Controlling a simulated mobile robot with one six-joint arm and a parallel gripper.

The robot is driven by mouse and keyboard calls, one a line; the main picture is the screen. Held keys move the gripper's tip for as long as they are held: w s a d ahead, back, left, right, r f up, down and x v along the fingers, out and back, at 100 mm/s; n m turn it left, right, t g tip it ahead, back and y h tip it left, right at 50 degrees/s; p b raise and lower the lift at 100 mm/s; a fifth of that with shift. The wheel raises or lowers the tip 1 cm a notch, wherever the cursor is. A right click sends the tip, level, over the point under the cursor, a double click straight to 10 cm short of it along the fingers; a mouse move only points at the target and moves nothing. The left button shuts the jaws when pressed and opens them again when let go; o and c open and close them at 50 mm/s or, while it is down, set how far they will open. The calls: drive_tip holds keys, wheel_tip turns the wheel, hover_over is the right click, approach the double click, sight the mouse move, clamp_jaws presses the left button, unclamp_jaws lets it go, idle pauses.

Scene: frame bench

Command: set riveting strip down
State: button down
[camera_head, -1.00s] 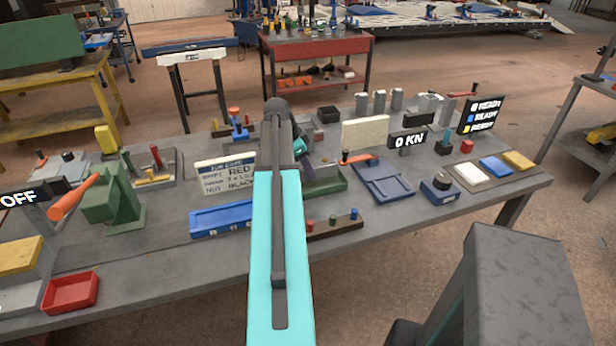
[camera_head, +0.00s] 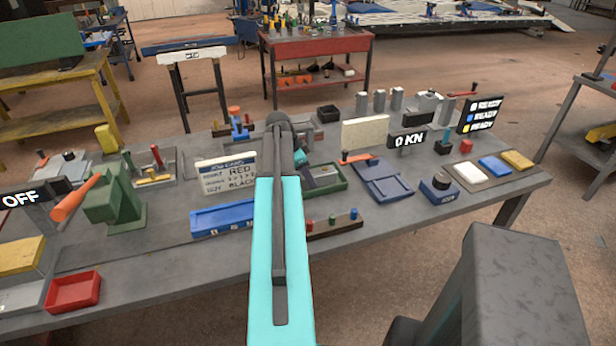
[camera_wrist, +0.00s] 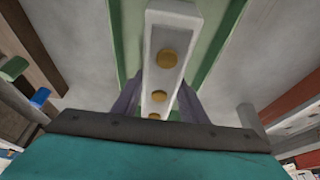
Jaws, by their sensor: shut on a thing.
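The riveting strip (camera_wrist: 163,78) is a pale grey bar with several brass-coloured round rivets along its face. In the wrist view it runs away from my gripper (camera_wrist: 157,108), whose two grey-purple fingers are shut on its near end. Behind the strip is the green tray (camera_wrist: 133,40). In the head view the green tray (camera_head: 341,187) stands on the bench just right of my arm, and my arm hides its left part. I cannot tell whether the strip touches the tray floor. My fingertips and the strip are not clearly visible in the head view.
A brown rack with coloured pegs (camera_head: 345,228) stands in front of the tray. A blue box (camera_head: 222,219) and a job card (camera_head: 226,173) are left of my arm. A blue tray (camera_head: 388,182) lies to the right.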

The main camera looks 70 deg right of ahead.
drive_tip(key=c, duration=1.1)
unclamp_jaws()
drive_tip(key=shift+r, duration=0.15)
drive_tip(key=b+v, duration=0.2)
drive_tip(key=v, duration=0.8)
drive_tip(key=shift+w, duration=0.1)
drive_tip(key=shift+v, duration=0.9)
